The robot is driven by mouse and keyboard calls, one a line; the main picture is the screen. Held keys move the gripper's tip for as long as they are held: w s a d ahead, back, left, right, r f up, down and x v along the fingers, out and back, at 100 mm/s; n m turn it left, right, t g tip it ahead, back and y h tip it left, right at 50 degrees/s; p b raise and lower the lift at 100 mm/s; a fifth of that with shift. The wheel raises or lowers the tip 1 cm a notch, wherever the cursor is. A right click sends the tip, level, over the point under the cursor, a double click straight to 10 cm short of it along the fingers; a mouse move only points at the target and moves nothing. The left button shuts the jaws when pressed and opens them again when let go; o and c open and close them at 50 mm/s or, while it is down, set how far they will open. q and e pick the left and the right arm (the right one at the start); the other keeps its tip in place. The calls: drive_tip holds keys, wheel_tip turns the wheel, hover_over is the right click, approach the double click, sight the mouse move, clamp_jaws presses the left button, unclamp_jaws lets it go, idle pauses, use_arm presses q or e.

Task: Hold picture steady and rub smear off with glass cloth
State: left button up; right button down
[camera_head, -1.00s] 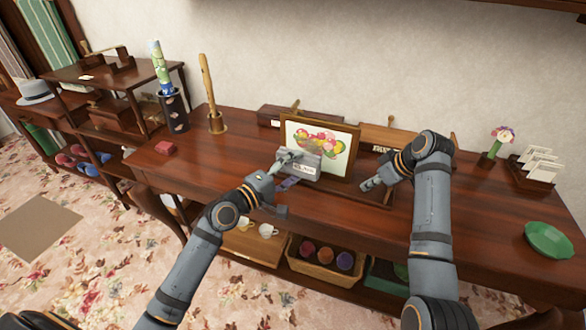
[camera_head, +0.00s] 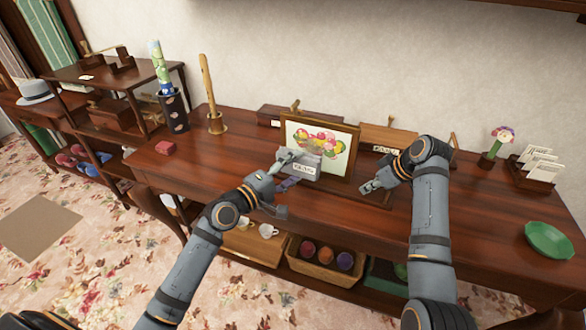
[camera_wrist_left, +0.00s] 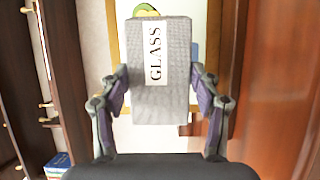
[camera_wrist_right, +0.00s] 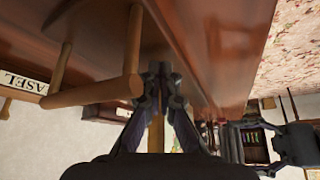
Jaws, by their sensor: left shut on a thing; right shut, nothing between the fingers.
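The framed picture (camera_head: 340,137) of colourful fruit or flowers stands upright on the table, leaning slightly back. My left gripper (camera_head: 287,160) is shut on the grey glass cloth (camera_head: 306,163), labelled GLASS, and holds it before the picture's lower part. In the left wrist view the cloth (camera_wrist_left: 160,85) sits between both fingers and hides much of the picture. No smear can be made out. My right gripper (camera_head: 368,187) is shut and empty, low by the picture's right side. In the right wrist view its fingertips (camera_wrist_right: 160,80) are close to a wooden bar (camera_wrist_right: 95,92).
A box labelled EASEL (camera_head: 386,136) stands behind the picture. A flower in a small holder (camera_head: 493,147), a card rack (camera_head: 538,165) and a green dish (camera_head: 549,240) are to the right. A red block (camera_head: 166,147) lies left. The table between is mostly clear.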

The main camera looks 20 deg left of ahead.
drive_tip(key=shift+f, duration=0.55)
